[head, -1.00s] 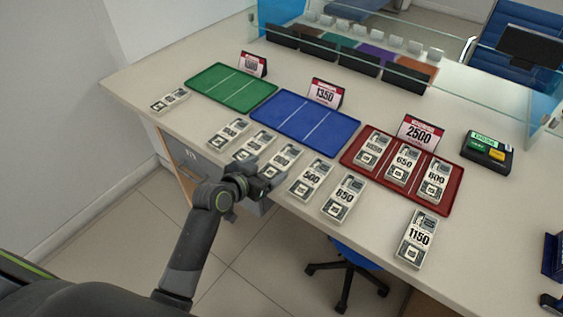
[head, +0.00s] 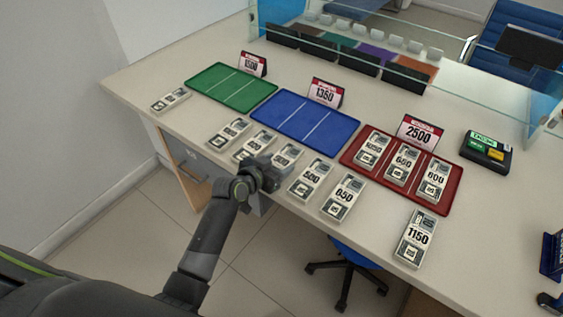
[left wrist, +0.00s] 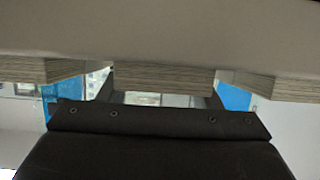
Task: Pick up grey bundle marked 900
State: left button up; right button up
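I cannot make out a 900 mark on any bundle. Several grey bundles lie in a row along the counter's front edge. My left gripper (head: 266,170) is at the front edge by a bundle (head: 288,152) and partly covers it, so its number is not readable. Left of it lie two more bundles (head: 252,145) and (head: 229,132) with unclear numbers. Right of it lie one marked 500 (head: 311,180) and one marked 650 or 850 (head: 344,196). In the left wrist view the fingers (left wrist: 162,95) stand apart, with a bundle's layered edge (left wrist: 162,77) between them. My right gripper is not in view.
Behind the row lie a green tray (head: 215,73), a blue tray (head: 350,130) and a red tray (head: 447,208) holding three bundles. A bundle marked 1150 (head: 416,238) lies at right, another (head: 170,100) at far left. Neighbouring bundles stand close on both sides.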

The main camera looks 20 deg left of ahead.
pick_arm(q)
jog(key=c, duration=0.5)
jog(key=shift+r, duration=0.1)
jog(key=shift+c, duration=0.2)
